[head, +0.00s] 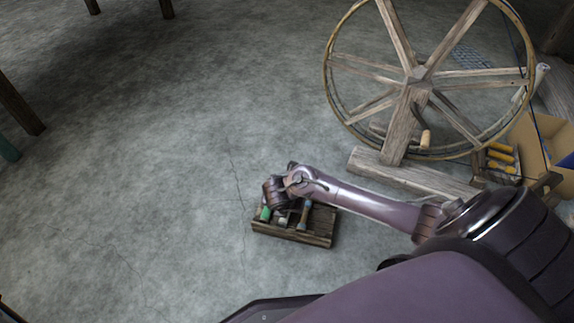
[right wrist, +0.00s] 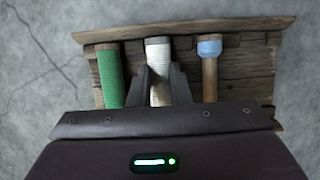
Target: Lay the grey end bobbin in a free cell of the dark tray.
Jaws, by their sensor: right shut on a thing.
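The dark wooden tray (head: 318,238) lies on the floor below my right arm, and its far rim (right wrist: 190,28) crosses the right wrist view. The grey end bobbin (right wrist: 158,47), pale grey-white, is between the fingers of my right gripper (right wrist: 159,75), which is shut on it. It lines up lengthwise in the tray's middle, between a green bobbin (right wrist: 108,75) and a wooden bobbin with a blue band (right wrist: 209,47). Whether it touches the tray floor is unclear. Its near end is hidden by my wrist. My left gripper is not in view.
A large wooden spinning wheel (head: 415,78) stands on its base to the right. A cardboard box (head: 535,140) and several yellow-wound bobbins (head: 501,158) are at the far right. Wooden legs (head: 18,105) stand at the upper left. The concrete floor left of the tray is clear.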

